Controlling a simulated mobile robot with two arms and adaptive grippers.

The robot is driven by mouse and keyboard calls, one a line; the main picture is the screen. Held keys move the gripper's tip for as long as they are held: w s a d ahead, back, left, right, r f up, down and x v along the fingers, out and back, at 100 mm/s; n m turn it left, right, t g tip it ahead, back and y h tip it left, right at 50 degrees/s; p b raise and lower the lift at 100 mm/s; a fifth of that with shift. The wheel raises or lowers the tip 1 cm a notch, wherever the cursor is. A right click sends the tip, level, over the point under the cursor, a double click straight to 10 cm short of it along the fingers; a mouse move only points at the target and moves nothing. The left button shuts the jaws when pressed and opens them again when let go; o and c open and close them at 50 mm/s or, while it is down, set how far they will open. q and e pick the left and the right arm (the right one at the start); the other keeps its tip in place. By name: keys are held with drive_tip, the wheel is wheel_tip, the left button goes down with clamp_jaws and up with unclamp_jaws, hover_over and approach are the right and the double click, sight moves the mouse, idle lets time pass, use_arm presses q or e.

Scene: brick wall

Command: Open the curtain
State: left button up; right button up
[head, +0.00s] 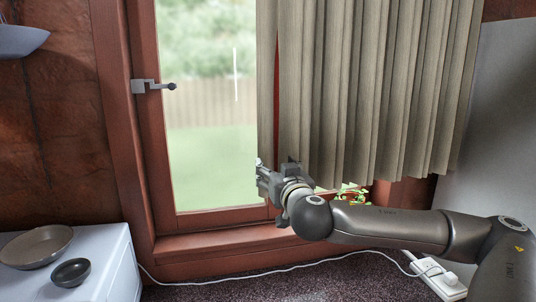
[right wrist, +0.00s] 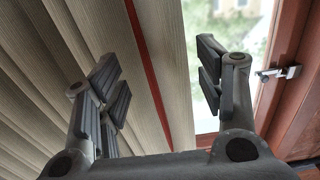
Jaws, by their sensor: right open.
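The beige pleated curtain (head: 365,80) hangs over the right part of the window, and its left edge falls near the middle of the opening. My right gripper (head: 268,178) is at the curtain's lower left edge. In the right wrist view the gripper (right wrist: 160,85) is open with its fingers spread. The curtain (right wrist: 60,80) fills the left and middle of that view, behind the fingers; whether they touch it I cannot tell. The left part of the window (head: 205,120) is uncovered, with grass and a fence outside. My left gripper does not show.
A window handle (head: 153,87) sticks out from the red frame at left. A green plant (head: 352,194) stands on the sill behind my right arm. A white power strip (head: 438,277) with a cable lies at lower right.

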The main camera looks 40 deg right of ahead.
sight(269, 159)
drive_tip(key=p+x, duration=0.3)
drive_tip(key=x, duration=0.4)
drive_tip(key=shift+w+d+p, duration=0.25)
drive_tip(key=shift+w+p, duration=0.05)
drive_tip(key=shift+w, duration=0.15)
drive_tip(key=shift+f, duration=0.1)
drive_tip(key=shift+c, duration=0.3)
